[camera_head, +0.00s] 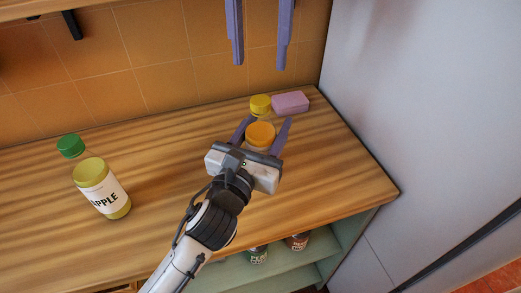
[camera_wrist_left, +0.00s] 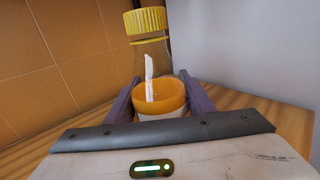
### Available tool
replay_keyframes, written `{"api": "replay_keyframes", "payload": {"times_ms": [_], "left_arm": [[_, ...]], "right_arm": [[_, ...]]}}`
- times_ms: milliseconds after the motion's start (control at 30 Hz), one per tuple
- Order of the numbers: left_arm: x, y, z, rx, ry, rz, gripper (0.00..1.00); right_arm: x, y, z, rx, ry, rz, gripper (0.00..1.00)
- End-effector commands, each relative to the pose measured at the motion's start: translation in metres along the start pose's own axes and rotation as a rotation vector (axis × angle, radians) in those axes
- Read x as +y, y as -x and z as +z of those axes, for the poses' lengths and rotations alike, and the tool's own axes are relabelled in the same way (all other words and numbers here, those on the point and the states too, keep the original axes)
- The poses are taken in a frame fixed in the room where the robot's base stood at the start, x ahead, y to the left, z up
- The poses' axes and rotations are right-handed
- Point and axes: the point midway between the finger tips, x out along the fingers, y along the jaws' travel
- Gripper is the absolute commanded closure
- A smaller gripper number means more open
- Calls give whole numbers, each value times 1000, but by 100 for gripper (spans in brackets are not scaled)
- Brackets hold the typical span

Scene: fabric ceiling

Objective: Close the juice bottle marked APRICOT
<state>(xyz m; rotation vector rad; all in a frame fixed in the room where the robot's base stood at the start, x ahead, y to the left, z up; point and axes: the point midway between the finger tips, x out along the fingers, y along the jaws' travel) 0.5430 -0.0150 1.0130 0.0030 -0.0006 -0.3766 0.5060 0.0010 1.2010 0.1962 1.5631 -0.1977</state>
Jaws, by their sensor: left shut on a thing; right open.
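A clear bottle with orange juice (camera_head: 260,136) stands on the wooden counter; it also shows in the left wrist view (camera_wrist_left: 165,95). No readable name shows on it. A yellow ribbed cap (camera_head: 260,104) sits at its top, clear in the left wrist view (camera_wrist_left: 145,21); I cannot tell how tightly it is seated. My left gripper (camera_head: 267,128) is shut around the bottle's body, one finger on each side, also in the left wrist view (camera_wrist_left: 160,100). My right gripper (camera_head: 260,62) is open and empty above and behind the cap, fingers pointing down.
A bottle labelled APPLE (camera_head: 108,200) with a green cap (camera_head: 70,146) stands at left. A pink block (camera_head: 290,102) lies behind the orange bottle. Small jars (camera_head: 257,255) stand on the shelf below. A grey wall (camera_head: 420,90) bounds the right; the middle counter is clear.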

Motion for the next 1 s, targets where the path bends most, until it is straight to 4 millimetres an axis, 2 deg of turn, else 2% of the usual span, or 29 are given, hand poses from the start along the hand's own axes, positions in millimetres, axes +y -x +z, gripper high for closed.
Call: {"api": "replay_keyframes", "payload": {"times_ms": [1000], "left_arm": [[0,0,-1,2,0,0,100]], "right_arm": [[0,0,0,2,2300,-1,58]]}}
